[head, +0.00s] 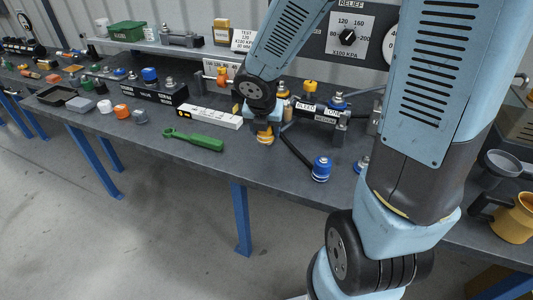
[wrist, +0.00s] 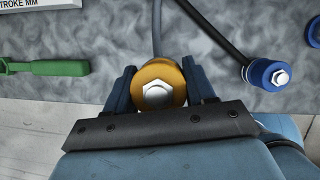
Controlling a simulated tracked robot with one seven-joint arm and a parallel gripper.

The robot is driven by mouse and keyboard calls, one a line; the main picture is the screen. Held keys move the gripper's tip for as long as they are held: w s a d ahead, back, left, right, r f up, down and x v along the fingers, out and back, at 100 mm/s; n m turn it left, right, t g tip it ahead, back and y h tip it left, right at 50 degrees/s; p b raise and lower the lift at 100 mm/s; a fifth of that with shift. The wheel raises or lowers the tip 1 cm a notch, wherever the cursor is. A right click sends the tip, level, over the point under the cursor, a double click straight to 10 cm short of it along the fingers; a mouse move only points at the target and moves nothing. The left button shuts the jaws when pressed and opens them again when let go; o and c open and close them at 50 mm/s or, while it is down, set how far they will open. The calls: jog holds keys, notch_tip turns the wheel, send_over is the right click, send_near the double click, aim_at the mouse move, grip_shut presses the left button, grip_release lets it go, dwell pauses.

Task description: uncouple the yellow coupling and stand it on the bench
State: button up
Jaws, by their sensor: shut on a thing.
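The yellow coupling (wrist: 160,80) sits between the two fingers of my gripper (wrist: 158,92) in the wrist view, its silver hex end facing the camera. My gripper is shut on it. In the head view the coupling (head: 265,139) shows below my gripper (head: 264,126), over the front part of the bench (head: 222,164). A light strip, perhaps its hose, runs from behind it toward the top of the wrist view. I cannot tell whether its underside touches the bench.
A blue coupling (head: 321,169) on a black hose stands to the right; it also shows in the wrist view (wrist: 270,74). A green wrench (head: 195,140) and a white block (head: 209,117) lie to the left. The manifold (head: 316,110) labelled BLEED is behind. Bare bench lies around the wrench.

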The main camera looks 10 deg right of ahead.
jog(key=shift+w+f, duration=0.15)
jog(key=shift+f, duration=3.7)
jog(key=o, duration=1.2)
jog(key=shift+o, duration=0.2)
jog(key=shift+r, duration=0.2)
jog(key=v, duration=1.3)
jog(key=shift+r, duration=0.15)
jog(key=shift+a, duration=0.1)
